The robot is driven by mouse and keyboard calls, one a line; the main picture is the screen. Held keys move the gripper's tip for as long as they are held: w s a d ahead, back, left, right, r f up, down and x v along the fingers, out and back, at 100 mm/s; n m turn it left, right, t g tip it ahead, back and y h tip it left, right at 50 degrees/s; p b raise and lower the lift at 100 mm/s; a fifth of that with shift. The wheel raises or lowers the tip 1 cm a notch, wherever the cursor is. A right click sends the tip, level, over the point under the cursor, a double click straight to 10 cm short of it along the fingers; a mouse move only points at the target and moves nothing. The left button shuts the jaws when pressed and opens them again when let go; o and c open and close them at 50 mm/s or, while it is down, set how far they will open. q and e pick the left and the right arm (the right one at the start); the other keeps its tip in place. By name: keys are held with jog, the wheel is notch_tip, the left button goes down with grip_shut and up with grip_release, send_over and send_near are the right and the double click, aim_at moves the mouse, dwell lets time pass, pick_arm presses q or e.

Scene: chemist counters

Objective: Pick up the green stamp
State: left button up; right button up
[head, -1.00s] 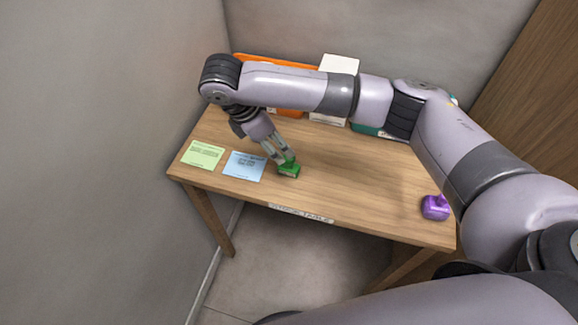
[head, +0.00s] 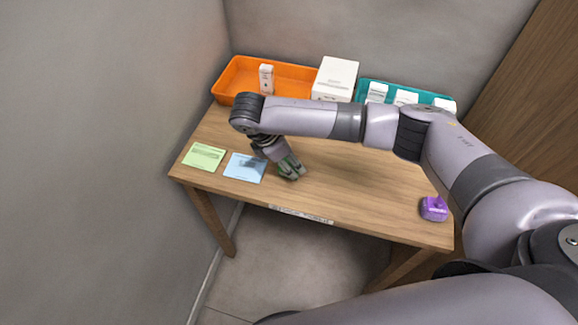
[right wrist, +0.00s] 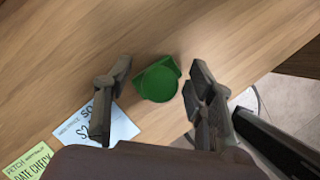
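The green stamp shows in the right wrist view (right wrist: 158,82), seen from above with its round top. It stands on the wooden table (head: 350,180). My right gripper (right wrist: 157,95) is open, with one finger on each side of the stamp and a visible gap to both. In the head view my right gripper (head: 290,170) is low over the table near its front edge and hides most of the stamp. My left gripper is not in view.
A blue note (head: 245,167) and a green note (head: 203,156) lie left of the gripper. A purple stamp (head: 433,209) stands at the right front. An orange tray (head: 230,82), a white box (head: 336,78) and a teal tray (head: 368,83) line the back.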

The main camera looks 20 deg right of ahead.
grip_shut()
dwell(0.5)
jog(key=shift+r, duration=0.15)
notch_tip(320, 180, up, 9)
jog(key=shift+r+b, duration=0.15)
jog(key=shift+b, duration=0.2)
notch_tip(320, 180, up, 10)
jog(key=p, duration=0.1)
jog(key=shift+r+p, duration=0.25)
jog(key=shift+p, duration=0.05)
